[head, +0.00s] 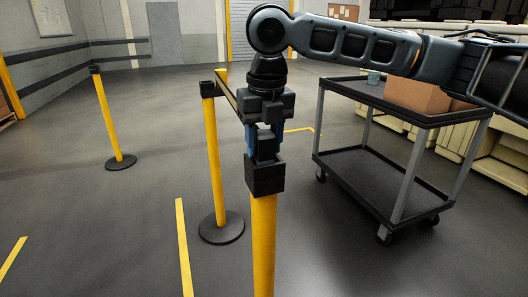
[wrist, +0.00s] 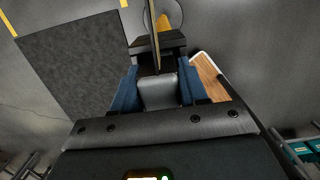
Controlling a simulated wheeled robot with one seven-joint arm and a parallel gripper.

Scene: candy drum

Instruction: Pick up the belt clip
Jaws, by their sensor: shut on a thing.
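My gripper (head: 265,132) points down at the head of the nearest yellow post (head: 263,240), its blue fingers on either side of a small block. In the wrist view the gripper (wrist: 158,98) is shut on this grey block, the belt clip (wrist: 159,90). The clip also shows in the head view as a dark block (head: 265,147) just above the black post head (head: 265,176). Whether clip and post head touch is unclear. A belt (head: 228,91) runs from the second post (head: 213,150) toward my gripper. Its end is partly hidden by the gripper.
A third yellow post (head: 107,120) stands farther left on a round base. A black cart (head: 350,88) with a cardboard box (head: 417,96) and a small cup (head: 374,78) stands at right. Pale crates are behind it. Open floor lies left and ahead, with yellow floor lines.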

